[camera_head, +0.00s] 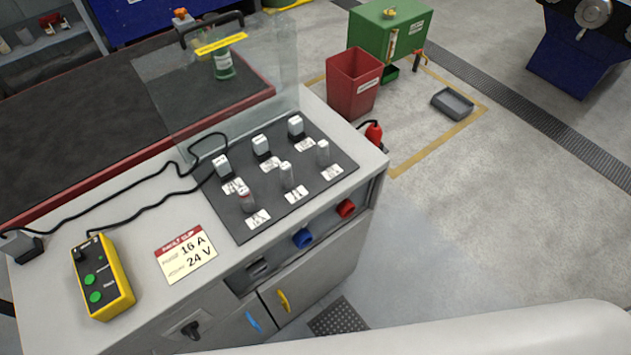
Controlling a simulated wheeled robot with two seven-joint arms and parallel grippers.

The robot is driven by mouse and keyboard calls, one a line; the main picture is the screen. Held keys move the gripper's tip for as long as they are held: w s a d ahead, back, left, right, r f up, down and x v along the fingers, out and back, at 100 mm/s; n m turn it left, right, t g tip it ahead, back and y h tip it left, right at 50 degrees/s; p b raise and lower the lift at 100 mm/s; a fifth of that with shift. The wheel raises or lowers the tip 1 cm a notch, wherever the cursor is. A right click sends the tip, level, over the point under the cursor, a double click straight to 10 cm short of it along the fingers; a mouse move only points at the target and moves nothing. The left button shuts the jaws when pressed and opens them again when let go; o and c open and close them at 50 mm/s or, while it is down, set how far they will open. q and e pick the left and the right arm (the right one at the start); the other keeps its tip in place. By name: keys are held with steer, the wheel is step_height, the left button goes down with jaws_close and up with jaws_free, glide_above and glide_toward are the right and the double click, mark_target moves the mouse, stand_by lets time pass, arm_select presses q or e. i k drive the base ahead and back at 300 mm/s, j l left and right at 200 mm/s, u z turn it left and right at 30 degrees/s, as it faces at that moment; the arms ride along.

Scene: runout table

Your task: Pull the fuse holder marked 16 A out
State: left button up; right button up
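A dark panel (222,215) on the grey cabinet top carries two rows of fittings. The back row has three white-topped blocks (261,146) on black bases. A fault slip (186,254) reads 16 A and 24 V. Neither of my grippers is in view.
A clear guard (180,90) stands behind the panel. A yellow box with green buttons (103,278) and black cables lie at the left. A red bin (353,82) and green cabinet (385,32) stand beyond. Blue (302,238) and red (346,208) sockets are on the front.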

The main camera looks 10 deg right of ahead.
mark_target(243, 193)
steer(key=j+u, duration=0.15)
steer(key=u, duration=0.75)
steer(key=j+u, duration=0.35)
steer(key=j, duration=0.2)
steer(key=i+j+u, duration=0.1)
steer(key=j+u, duration=0.25)
steer(key=j, duration=0.2)
steer(key=i+j+u, duration=0.15)
steer(key=j+u, duration=0.2)
steer(key=j, duration=0.2)
steer(key=i+j, duration=0.15)
steer(key=j, duration=0.25)
steer(key=i+j, duration=0.1)
steer(key=j, duration=0.25)
steer(key=i+j, duration=0.15)
steer(key=j, duration=0.25)
steer(key=u, duration=0.05)
